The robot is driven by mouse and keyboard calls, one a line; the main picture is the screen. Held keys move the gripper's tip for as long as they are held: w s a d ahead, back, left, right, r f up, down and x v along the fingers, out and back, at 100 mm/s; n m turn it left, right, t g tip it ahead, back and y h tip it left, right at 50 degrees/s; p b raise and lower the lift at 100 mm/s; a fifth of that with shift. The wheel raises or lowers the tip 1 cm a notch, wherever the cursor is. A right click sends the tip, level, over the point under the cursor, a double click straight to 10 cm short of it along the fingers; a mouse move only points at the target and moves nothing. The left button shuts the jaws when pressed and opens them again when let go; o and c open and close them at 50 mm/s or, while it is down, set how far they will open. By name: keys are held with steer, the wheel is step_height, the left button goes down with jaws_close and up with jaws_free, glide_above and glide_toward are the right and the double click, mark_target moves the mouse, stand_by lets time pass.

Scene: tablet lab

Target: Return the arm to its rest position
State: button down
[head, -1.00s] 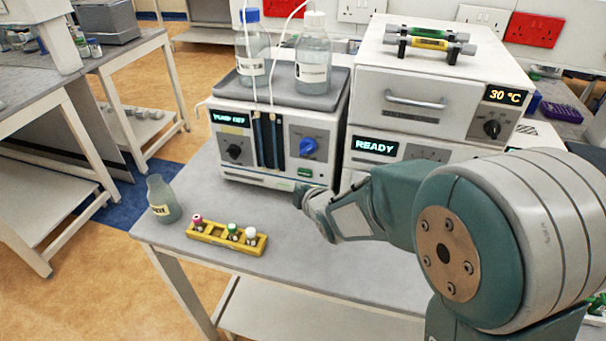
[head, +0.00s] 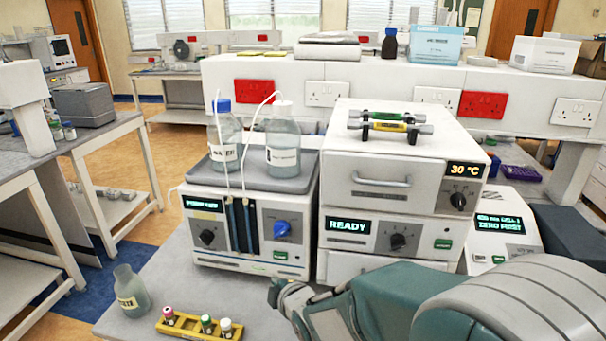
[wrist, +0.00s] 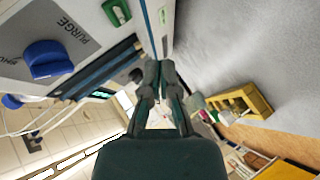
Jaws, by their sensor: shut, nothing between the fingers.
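My arm reaches in from the lower right of the head view, its end (head: 284,294) low at the front of the pump unit (head: 255,262). In the wrist view my gripper (wrist: 160,68) has its two fingers together with nothing between them. The gripper is close to the pump unit, whose front with the blue knob (wrist: 48,58) fills the upper left of that view. I cannot tell whether it touches the unit.
A glass bottle (head: 131,292) and a yellow rack (head: 184,328) with three capped vials stand left of my arm on the grey bench (head: 160,270). The rack shows in the wrist view (wrist: 248,101). Stacked white instruments (head: 385,190) stand behind the arm.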

steer(key=s+d+r+m+h, duration=0.1)
steer(key=s+d+r+m, duration=0.15)
steer(key=d, duration=0.25)
steer(key=s+d+r+m+g+h, duration=0.1)
steer(key=s+d+r+m+h, duration=0.1)
steer(key=d+m, duration=0.25)
steer(key=s+d+r+m+h, duration=0.1)
steer(key=s+d+r+m, duration=0.15)
steer(key=d, duration=0.25)
steer(key=s+d+r+m+g+h, duration=0.1)
steer(key=s+d+m, duration=0.3)
steer(key=s, duration=0.4)
steer(key=s+d+r+m+g+h, duration=0.1)
steer(key=s+d+r+m+g, duration=0.1)
steer(key=s+d+m, duration=0.3)
steer(key=s+m+g, duration=0.1)
steer(key=s, duration=0.2)
steer(key=shift+m, duration=0.25)
